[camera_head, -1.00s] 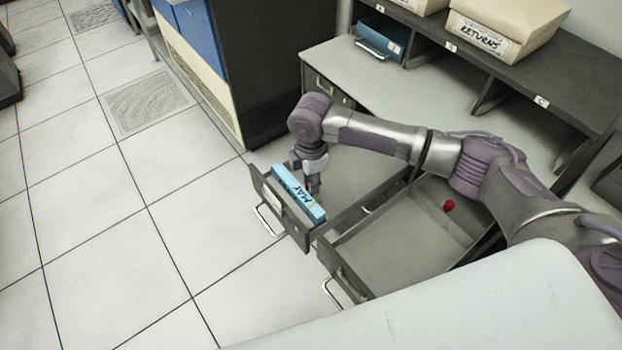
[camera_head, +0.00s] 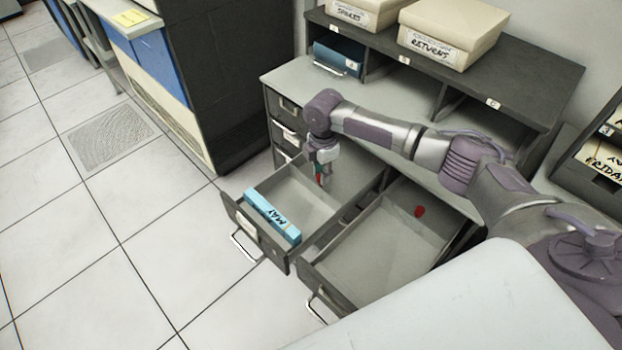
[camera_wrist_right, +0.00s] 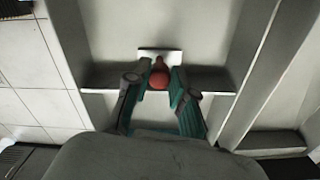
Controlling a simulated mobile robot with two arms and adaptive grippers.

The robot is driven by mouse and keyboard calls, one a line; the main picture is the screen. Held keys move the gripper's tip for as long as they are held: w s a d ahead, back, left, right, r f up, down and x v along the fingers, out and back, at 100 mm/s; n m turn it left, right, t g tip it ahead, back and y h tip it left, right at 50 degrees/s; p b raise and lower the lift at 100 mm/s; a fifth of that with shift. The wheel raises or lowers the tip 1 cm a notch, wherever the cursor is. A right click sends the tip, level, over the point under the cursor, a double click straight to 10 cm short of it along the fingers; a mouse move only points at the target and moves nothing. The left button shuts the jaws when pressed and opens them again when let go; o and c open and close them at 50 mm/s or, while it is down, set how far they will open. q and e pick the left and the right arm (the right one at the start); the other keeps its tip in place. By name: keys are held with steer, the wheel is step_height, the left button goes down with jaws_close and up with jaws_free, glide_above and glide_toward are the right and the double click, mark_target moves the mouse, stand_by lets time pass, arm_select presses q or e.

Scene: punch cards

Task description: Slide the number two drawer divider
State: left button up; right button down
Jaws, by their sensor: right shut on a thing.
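My right gripper (camera_head: 323,184) is inside the left open drawer (camera_head: 245,228), toward its back. In the right wrist view, the teal fingers of this gripper (camera_wrist_right: 161,82) are shut on a red knob (camera_wrist_right: 159,74). The knob sits at a dark crosswise divider (camera_wrist_right: 215,80) in the drawer, with a small pale plate (camera_wrist_right: 160,53) beside it. The gripper hides most of the divider in the head view. A blue card box (camera_head: 272,217) marked MAY lies near the drawer front, apart from the gripper. My left gripper is not in view.
A second open drawer (camera_head: 385,270), to the right, is empty except for a red knob (camera_head: 419,211) at its back. The desk (camera_head: 290,70) and its shelf with cream boxes (camera_head: 450,32) stand behind. Tiled floor (camera_head: 160,260) is clear at the left.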

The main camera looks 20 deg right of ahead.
steer(key=c, duration=1)
jaws_free()
steer(key=shift+r, duration=0.2)
step_height(320, 180, up, 12)
steer(key=shift+f, duration=0.2)
